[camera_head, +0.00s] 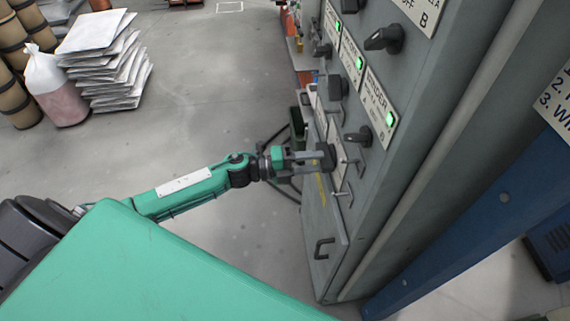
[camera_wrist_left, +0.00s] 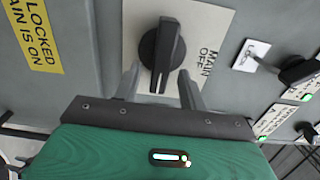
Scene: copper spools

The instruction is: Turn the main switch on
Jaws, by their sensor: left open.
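The main switch (camera_wrist_left: 161,54) is a black rotary knob on a pale plate (camera_wrist_left: 205,22) lettered MAIN and OFF, in the left wrist view. The knob's ridge runs roughly along the gripper's direction. My left gripper (camera_wrist_left: 161,84) is open, with one finger on each side of the knob's near end; I cannot tell whether they touch it. In the head view my left gripper (camera_head: 322,158) is at the grey cabinet's front and hides most of the main switch. My right gripper is not in view.
The grey cabinet (camera_head: 440,90) carries other black knobs (camera_head: 384,38), lit green lamps and a lower door handle (camera_head: 323,248). A yellow label (camera_wrist_left: 36,32) is beside the switch. A blue post (camera_head: 470,240) stands right.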

